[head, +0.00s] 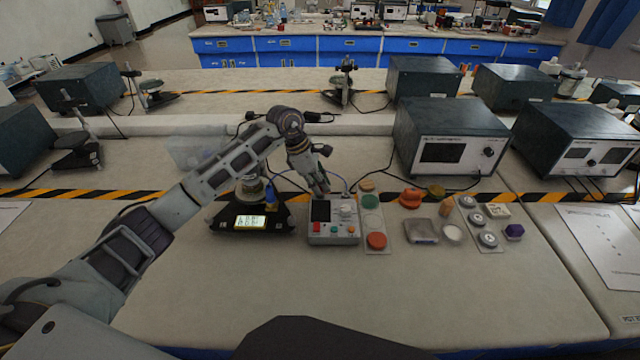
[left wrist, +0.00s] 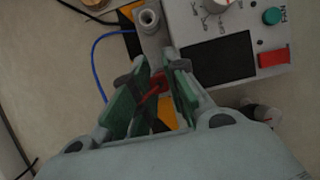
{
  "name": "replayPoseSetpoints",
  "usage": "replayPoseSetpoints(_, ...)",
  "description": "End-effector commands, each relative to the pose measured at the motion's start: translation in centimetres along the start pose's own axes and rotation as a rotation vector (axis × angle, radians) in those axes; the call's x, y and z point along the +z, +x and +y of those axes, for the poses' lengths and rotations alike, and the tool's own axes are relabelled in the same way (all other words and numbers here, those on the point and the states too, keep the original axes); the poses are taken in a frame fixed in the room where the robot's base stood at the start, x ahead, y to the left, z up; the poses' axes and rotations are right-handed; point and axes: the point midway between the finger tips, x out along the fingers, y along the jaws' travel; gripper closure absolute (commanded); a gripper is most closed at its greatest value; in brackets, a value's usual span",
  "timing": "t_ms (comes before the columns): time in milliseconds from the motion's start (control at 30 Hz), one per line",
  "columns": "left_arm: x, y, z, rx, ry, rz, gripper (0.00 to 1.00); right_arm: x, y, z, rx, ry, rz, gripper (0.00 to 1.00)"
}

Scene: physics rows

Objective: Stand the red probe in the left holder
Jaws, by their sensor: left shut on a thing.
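The grey meter box (head: 333,232) has a dark screen, a knob and coloured buttons; in the left wrist view its screen (left wrist: 215,60) is close beside my fingers. My left gripper (head: 321,190) reaches down at the box's far left edge. In the left wrist view my left gripper (left wrist: 163,72) is shut on the red probe (left wrist: 157,86), which shows between the green finger pads. A round grey holder (left wrist: 149,18) on the box's far side is empty. The left holder is mostly hidden by my fingers; I cannot tell whether the probe is inside it. My right gripper is out of view.
A black device with a lit display (head: 250,222) stands just left of the meter box. A panel with green and orange discs (head: 376,224) stands right of it. A blue cable (left wrist: 97,66) runs beside my fingers. The front of the bench is clear.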

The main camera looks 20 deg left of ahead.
Motion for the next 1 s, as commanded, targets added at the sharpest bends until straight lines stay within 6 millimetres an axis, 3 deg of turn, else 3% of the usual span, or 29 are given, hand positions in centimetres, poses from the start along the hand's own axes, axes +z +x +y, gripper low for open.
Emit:
replayPoseSetpoints(667, -0.2, 0.46, 0.01, 0.0, 0.0, 0.0, 1.0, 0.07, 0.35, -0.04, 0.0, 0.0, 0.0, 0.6)
replayPoseSetpoints(700, -0.19, 0.44, 0.01, 0.0, 0.0, 0.0, 0.81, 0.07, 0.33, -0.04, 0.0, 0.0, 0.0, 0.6)
replayPoseSetpoints(800, -0.18, 0.43, 0.01, 0.0, 0.0, 0.0, 0.68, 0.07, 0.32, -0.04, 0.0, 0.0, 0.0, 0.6)
replayPoseSetpoints(867, -0.19, 0.43, 0.01, 0.0, 0.0, 0.0, 0.61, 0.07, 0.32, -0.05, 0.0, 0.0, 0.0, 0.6)
replayPoseSetpoints(1000, -0.19, 0.43, 0.01, 0.0, 0.0, 0.0, 0.6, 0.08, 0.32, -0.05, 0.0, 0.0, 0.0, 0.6)
